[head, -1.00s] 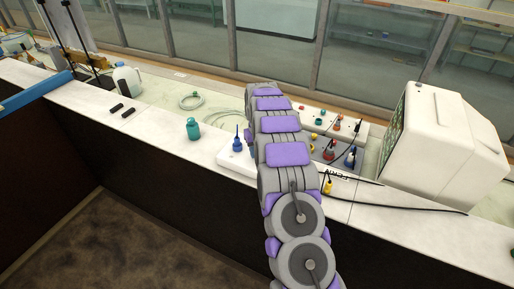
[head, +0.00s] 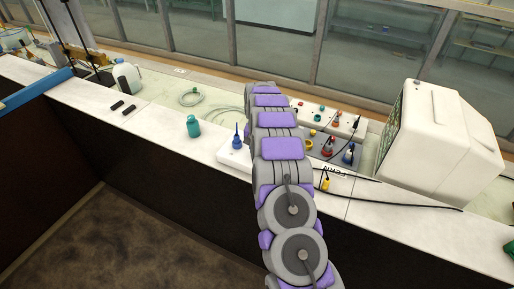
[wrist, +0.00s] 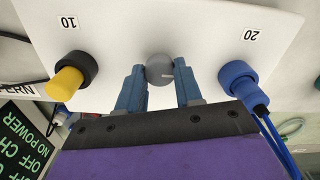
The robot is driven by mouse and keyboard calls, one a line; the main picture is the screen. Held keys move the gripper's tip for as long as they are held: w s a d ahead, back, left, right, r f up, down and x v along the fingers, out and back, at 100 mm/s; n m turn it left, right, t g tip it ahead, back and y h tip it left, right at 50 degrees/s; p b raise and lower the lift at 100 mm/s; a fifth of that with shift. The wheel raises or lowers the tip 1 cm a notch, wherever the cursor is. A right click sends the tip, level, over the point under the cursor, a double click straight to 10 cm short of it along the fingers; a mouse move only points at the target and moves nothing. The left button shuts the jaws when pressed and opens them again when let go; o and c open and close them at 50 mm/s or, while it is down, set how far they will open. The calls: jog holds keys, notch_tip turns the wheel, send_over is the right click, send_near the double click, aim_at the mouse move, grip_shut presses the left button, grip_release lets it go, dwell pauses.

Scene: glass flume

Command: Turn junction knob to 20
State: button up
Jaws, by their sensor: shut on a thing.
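The grey round junction knob (wrist: 158,66) sits on a white panel (wrist: 200,30) in the wrist view. A pale line on its face points to the right of the picture. The label 10 (wrist: 68,22) is at the left and the label 20 (wrist: 250,34) at the right, both upside down. My gripper (wrist: 160,80) has its blue fingers on either side of the knob and is shut on it. In the head view my arm hides the gripper and knob; part of the white junction box (head: 228,156) shows at the arm's left.
A yellow and black plug (wrist: 70,77) and a blue plug (wrist: 240,82) with blue cables flank the knob. In the head view, a teal bottle (head: 193,127) stands left on the ledge, and a large white case (head: 435,140) stands right. Black cable (head: 400,205) runs along the ledge.

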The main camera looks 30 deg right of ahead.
jog(key=shift+s+f, duration=0.1)
jog(key=o, duration=1)
jog(key=shift+o, duration=0.2)
jog(key=shift+r, duration=0.2)
notch_tip(320, 180, up, 17)
jog(key=shift+p, duration=0.45)
